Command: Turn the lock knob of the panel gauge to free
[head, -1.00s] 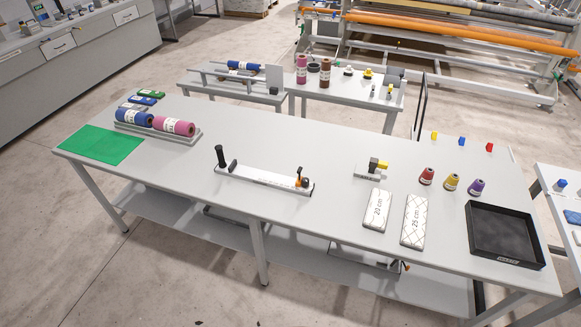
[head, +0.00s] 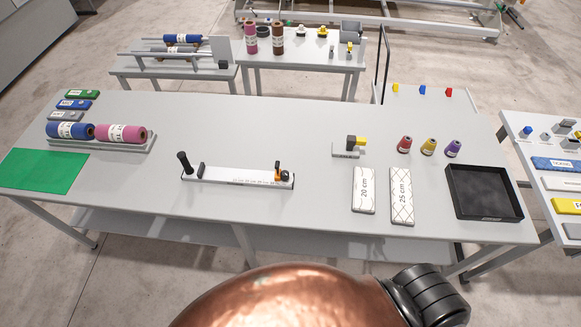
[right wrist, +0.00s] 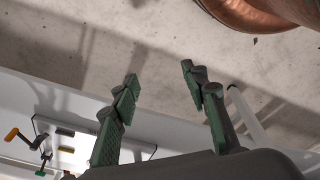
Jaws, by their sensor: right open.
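The panel gauge (head: 235,177) lies on the middle of the grey table in the head view. It is a long white bar with a black upright handle at its left end and a small dark block beside that. An orange and black lock knob (head: 278,172) stands near its right end; its exact setting is too small to read. My right gripper (right wrist: 160,75) shows in the right wrist view with its green-padded fingers spread and nothing between them. It is not touching the gauge. My left gripper is not in view.
Right of the gauge are a small yellow-and-black device (head: 348,147), two white templates (head: 364,190), thread cones (head: 404,145) and a black tray (head: 485,192). Fabric rolls (head: 70,131) and a green mat (head: 42,170) are at the left. The table around the gauge is clear.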

